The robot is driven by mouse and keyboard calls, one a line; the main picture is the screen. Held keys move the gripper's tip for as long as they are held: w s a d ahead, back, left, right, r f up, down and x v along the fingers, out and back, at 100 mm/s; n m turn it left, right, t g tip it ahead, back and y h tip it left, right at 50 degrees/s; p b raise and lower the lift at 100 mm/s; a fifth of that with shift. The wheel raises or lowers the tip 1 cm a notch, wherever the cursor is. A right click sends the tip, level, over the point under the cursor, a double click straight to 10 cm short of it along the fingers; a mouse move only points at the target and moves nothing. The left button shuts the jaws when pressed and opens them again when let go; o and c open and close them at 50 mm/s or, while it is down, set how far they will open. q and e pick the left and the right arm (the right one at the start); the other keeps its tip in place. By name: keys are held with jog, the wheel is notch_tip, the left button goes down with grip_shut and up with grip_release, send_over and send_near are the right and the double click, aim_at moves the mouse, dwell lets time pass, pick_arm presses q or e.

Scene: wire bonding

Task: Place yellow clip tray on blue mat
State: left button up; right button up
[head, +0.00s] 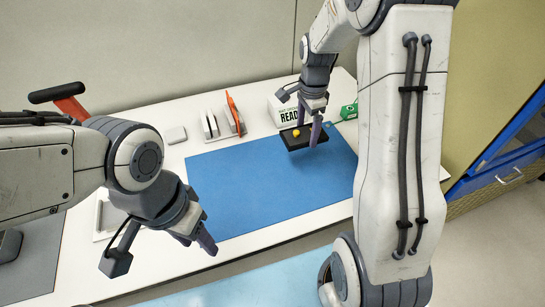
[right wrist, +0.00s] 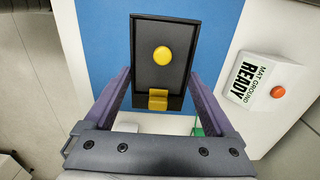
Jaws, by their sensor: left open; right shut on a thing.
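The clip tray (head: 302,142) is a small black tray with a yellow round piece and a yellow clip on it. My right gripper (head: 314,122) is shut on the tray and holds it over the back right part of the blue mat (head: 243,184). In the right wrist view the tray (right wrist: 144,78) sits between the two fingers (right wrist: 160,95), with the blue mat (right wrist: 222,40) behind it. From these views I cannot tell whether the tray touches the mat. My left gripper (head: 196,241) is open and empty near the mat's front left corner.
A white "MAT GROUND READY" box (right wrist: 262,82) with an orange button stands beside the mat. A green box (head: 349,111) is at the back right. A rack with an orange-handled tool (head: 234,114) stands behind the mat. The mat's middle is clear.

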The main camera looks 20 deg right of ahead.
jog(key=shift+w+a+f, duration=0.1)
jog(key=shift+w+a, duration=0.05)
jog(key=shift+w, duration=0.05)
send_over(275, 181)
notch_tip(275, 181, down, 7)
jog(key=shift+r+p, duration=0.15)
jog(key=shift+p, duration=0.25)
jog(key=shift+s+f, duration=0.1)
jog(key=shift+f, duration=1.95)
